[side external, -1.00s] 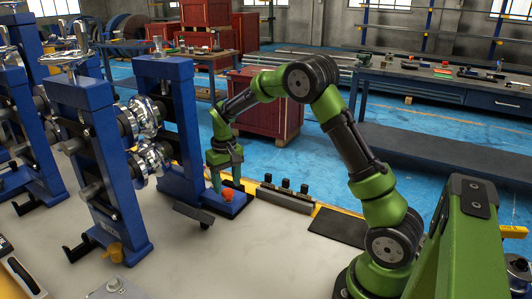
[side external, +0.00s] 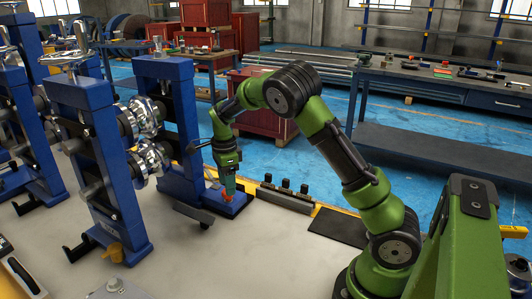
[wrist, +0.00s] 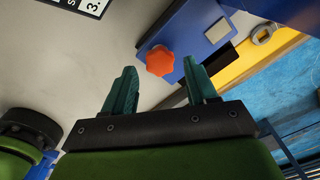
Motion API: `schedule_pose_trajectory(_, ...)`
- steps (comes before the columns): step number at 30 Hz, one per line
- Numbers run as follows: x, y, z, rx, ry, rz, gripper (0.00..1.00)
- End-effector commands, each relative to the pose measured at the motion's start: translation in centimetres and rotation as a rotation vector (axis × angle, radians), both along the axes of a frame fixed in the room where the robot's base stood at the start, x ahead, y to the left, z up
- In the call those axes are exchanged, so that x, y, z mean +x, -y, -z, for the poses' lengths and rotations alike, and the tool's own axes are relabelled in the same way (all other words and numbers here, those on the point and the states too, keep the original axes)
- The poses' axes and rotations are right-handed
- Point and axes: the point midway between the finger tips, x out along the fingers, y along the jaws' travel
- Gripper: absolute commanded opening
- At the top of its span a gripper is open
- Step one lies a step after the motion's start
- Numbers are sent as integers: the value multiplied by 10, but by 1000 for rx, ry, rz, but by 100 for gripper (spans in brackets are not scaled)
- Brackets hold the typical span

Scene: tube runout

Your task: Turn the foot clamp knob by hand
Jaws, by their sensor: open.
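The orange-red lobed knob (side external: 228,197) sits on the blue foot (side external: 238,208) of a blue stand. It also shows in the wrist view (wrist: 160,60), on the edge of the blue foot plate (wrist: 192,35). My gripper (side external: 229,186) points down at the knob, its green fingers close to it and partly covering it in the side view. In the wrist view my gripper (wrist: 160,72) is open, with one finger to each side and the knob showing in the gap by the fingertips. I cannot tell whether the fingers touch it.
Blue roller stands (side external: 95,150) with shiny rollers fill the left. A black bar (side external: 194,214) sticks out in front of the foot. A low rail with black blocks (side external: 286,192) and a dark mat (side external: 340,227) lie to the right.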

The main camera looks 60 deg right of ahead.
Motion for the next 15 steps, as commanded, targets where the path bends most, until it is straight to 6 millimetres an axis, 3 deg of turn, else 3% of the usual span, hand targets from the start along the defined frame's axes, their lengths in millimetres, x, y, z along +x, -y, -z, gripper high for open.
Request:
schedule_pose_trajectory(5,0,0,1,0,-1,216,57)
schedule_pose_trajectory(15,0,0,1,1,-1,229,57)
